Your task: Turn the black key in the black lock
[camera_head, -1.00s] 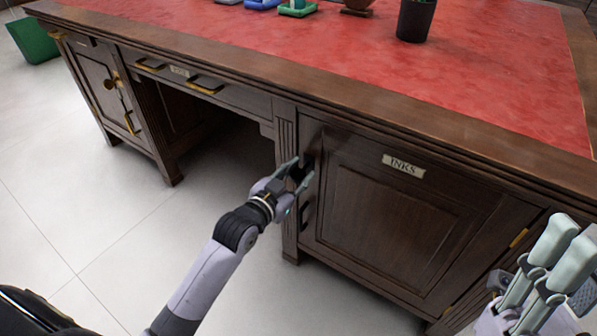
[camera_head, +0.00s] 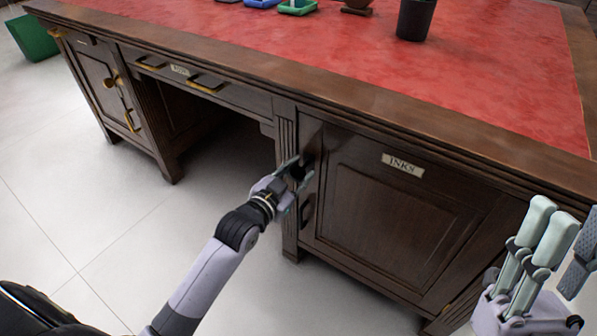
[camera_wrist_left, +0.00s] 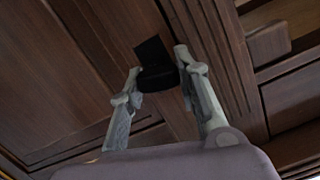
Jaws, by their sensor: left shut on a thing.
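My left gripper (camera_head: 297,172) is at the left edge of the INKS cabinet door, shut on the black key. In the left wrist view the black key (camera_wrist_left: 157,76) sits between the two fingertips (camera_wrist_left: 160,78). A dark plate (camera_wrist_left: 192,38), seemingly the black lock, shows behind it on the wood. The fingers mostly hide the key and lock in the head view, and I cannot tell how far the key is turned. My right gripper (camera_head: 565,235) is open and empty at the lower right, in front of the desk.
The red desktop (camera_head: 330,50) holds a dark cup (camera_head: 414,18) and small trays. Floor (camera_head: 110,235) is clear at left.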

